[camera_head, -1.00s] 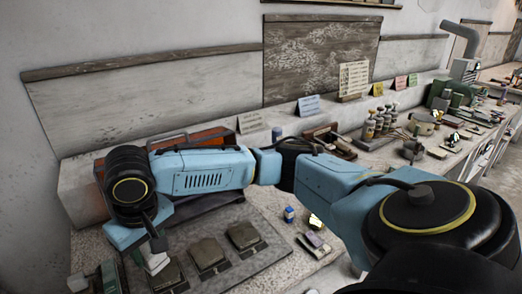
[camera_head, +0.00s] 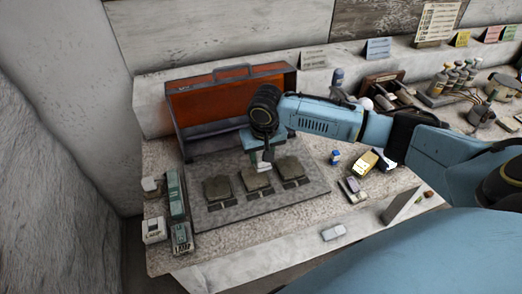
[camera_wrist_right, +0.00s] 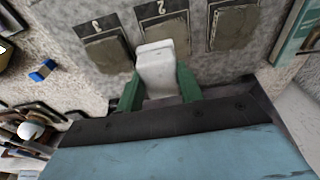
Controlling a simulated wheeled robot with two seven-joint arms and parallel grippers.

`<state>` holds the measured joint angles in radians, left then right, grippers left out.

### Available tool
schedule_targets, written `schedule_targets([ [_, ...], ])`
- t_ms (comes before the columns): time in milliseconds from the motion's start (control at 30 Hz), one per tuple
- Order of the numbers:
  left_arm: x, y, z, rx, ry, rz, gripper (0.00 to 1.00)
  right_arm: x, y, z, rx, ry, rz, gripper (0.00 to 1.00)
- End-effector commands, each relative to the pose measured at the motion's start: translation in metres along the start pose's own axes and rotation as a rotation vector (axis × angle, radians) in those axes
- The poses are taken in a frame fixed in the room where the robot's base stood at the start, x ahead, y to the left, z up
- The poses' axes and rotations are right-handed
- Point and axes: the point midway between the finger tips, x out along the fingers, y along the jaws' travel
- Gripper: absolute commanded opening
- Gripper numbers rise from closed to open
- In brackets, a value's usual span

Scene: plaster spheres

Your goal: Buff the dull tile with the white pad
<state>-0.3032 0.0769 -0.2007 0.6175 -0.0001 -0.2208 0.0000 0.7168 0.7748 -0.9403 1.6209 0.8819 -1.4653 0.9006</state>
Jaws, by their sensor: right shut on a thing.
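Three dark, dull-looking tiles lie in a row on a grey mat (camera_head: 225,218): left tile (camera_head: 217,190), middle tile (camera_head: 252,184) and right tile (camera_head: 291,170). In the wrist view the row is reversed, with the middle tile (camera_wrist_right: 165,34) beside a number 2. My right gripper (camera_head: 262,158) is shut on the white pad (camera_wrist_right: 163,72), its green fingers (camera_wrist_right: 160,85) on either side. The pad (camera_head: 262,167) is at the middle tile's far edge; I cannot tell whether it touches. Which tile is the dull one is unclear. My left gripper is not in view.
An open orange-red case (camera_head: 225,105) stands behind the mat. Green and white blocks (camera_head: 178,205) are at the left. Bottles (camera_head: 450,80) stand further right.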

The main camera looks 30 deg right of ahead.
Motion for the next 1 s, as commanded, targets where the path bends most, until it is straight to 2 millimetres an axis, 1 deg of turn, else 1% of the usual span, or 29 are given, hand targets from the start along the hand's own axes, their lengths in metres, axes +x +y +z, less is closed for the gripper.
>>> schedule_targets([
  [33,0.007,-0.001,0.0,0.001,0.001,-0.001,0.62,0.006,0.0,0.001,0.0,0.001,0.0,0.11],
  [300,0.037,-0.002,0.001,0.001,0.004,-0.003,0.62,0.029,0.0,0.004,0.001,0.0,0.001,0.11],
  [500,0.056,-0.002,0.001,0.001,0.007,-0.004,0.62,0.042,0.0,0.007,-0.001,0.0,0.001,0.11],
  [633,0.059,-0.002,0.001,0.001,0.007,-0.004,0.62,0.046,0.0,0.008,-0.001,-0.001,0.001,0.11],
  [867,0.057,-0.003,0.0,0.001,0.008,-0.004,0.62,0.059,-0.001,0.01,0.0,-0.001,0.0,0.11],
  [1000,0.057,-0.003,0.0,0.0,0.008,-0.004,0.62,0.06,-0.001,0.01,-0.001,0.0,0.0,0.11],
])
